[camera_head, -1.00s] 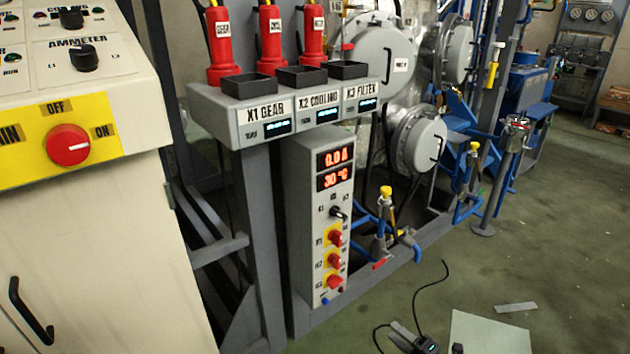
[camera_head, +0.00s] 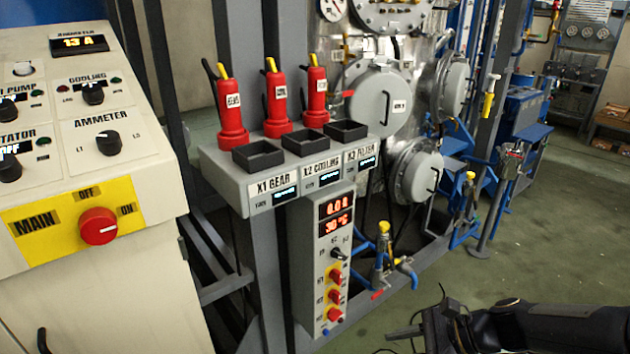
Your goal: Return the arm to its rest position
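My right arm (camera_head: 560,328) comes in from the lower right, dark and roughly level. My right gripper (camera_head: 408,334) is at the bottom edge, pointing left, in front of the grey control column. It is dark, partly cut off by the frame, and its finger gap cannot be made out. No object is seen in it. My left arm and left gripper are out of view.
A control cabinet with a red main switch (camera_head: 98,226) stands at left. A grey shelf (camera_head: 232,178) holds three red plugs (camera_head: 232,112) behind black sockets. Below is a column with red displays (camera_head: 336,212). Valves (camera_head: 382,262) and pipes stand near the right gripper. Green floor (camera_head: 540,240) at right is open.

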